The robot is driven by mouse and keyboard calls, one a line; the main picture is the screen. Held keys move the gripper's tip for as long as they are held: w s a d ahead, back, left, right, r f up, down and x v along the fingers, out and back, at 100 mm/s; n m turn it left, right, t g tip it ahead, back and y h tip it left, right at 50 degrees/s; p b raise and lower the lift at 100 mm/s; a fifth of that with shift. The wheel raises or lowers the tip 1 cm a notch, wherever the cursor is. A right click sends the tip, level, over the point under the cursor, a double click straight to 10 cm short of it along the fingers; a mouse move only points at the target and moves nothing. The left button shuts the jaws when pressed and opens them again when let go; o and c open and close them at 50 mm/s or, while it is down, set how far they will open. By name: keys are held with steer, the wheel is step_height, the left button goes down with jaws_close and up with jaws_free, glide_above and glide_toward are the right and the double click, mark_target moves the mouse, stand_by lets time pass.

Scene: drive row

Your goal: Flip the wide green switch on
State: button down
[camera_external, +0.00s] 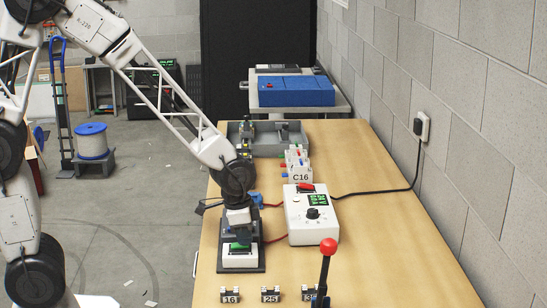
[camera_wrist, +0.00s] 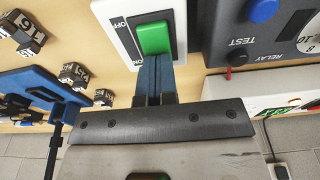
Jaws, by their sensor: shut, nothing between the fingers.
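The wide green switch (camera_wrist: 155,38) is a green rocker on a white plate (camera_wrist: 110,12) marked with OFF lettering in the wrist view. In the external view the green switch (camera_external: 240,246) sits on a white box at the front left of the bench, partly hidden by my gripper. My gripper (camera_external: 239,236) points down over it. In the wrist view my gripper (camera_wrist: 153,62) is shut and empty, with the fingertips at the near edge of the green rocker. I cannot tell whether they touch it, or which way the rocker is tilted.
A dark panel (camera_wrist: 250,42) with a blue button is beside the switch. A white box (camera_external: 300,226) with a dial stands right of my gripper. A red-knobbed lever (camera_external: 328,246) stands in front. Numbered blocks (camera_external: 270,294) line the front. The bench's right side is clear.

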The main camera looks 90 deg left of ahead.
mark_target(235, 244)
steer(key=shift+s+r, duration=0.1)
steer(key=shift+s, duration=0.5)
steer(key=shift+r, duration=0.2)
step_height(235, 244, up, 14)
steer(key=s, duration=0.2)
steer(key=shift+s+f, duration=0.25)
steer(key=shift+s, duration=0.1)
stand_by(0.4)
steer(key=shift+w+t, duration=0.3)
steer(key=shift+w, duration=0.35)
steer(key=shift+f, duration=0.2)
steer(key=w+f, duration=0.1)
steer(key=f, duration=0.8)
steer(key=w+f, duration=0.1)
steer(key=f, duration=0.3)
steer(key=shift+w+f, duration=0.2)
steer(key=shift+w, duration=0.15)
